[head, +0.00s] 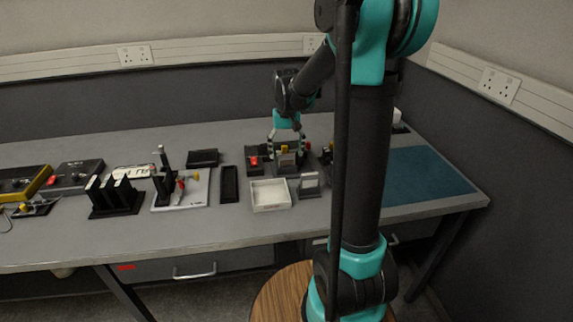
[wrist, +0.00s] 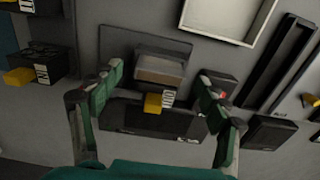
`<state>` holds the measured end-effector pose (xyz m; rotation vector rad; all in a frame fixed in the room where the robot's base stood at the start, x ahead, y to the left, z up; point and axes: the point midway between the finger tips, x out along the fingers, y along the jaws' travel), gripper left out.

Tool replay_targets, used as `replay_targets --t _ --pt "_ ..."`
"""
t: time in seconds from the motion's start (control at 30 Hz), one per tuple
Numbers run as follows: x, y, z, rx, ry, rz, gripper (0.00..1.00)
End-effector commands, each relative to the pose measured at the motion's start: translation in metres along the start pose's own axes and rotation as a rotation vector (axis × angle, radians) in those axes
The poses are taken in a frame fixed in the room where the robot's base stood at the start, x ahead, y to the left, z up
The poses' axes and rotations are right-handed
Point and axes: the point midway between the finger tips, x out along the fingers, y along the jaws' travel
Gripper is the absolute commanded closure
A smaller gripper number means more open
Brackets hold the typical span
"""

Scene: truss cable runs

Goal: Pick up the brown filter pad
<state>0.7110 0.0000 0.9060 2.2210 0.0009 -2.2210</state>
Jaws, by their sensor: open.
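A block with a pale grey top and a brownish front edge (wrist: 158,70) sits in a grey holder (wrist: 116,40) in the wrist view; it looks like the brown filter pad. In the head view, what looks like the same block is a pale upright piece (head: 309,180) in a dark stand to the right of the white tray. My gripper (wrist: 160,79) is open and empty, with its fingers apart on either side of the block in the picture. In the head view my gripper (head: 287,142) is over the back row of devices; its height above them is hard to judge.
A white tray (head: 270,207) and a narrow black tray (head: 229,184) lie to the left. A yellow-topped labelled device (wrist: 153,103) is close beside the block, with a red-buttoned device (head: 254,161) near. A blue mat (head: 425,175) lies clear at the right.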

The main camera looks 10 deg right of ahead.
Motion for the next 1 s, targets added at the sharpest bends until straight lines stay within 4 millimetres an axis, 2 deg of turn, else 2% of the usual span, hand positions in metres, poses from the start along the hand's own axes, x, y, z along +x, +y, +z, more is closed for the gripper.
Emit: replay_targets --t 0.13,0.43,0.8,1.0 --pt "0.015 0.000 0.000 0.001 0.000 0.000 0.24" --pt "0.018 0.001 0.000 0.001 0.000 0.000 0.25" --pt "0.018 0.001 0.000 0.001 0.000 0.000 0.71" --pt "0.018 0.001 0.000 0.001 0.000 0.000 0.73"
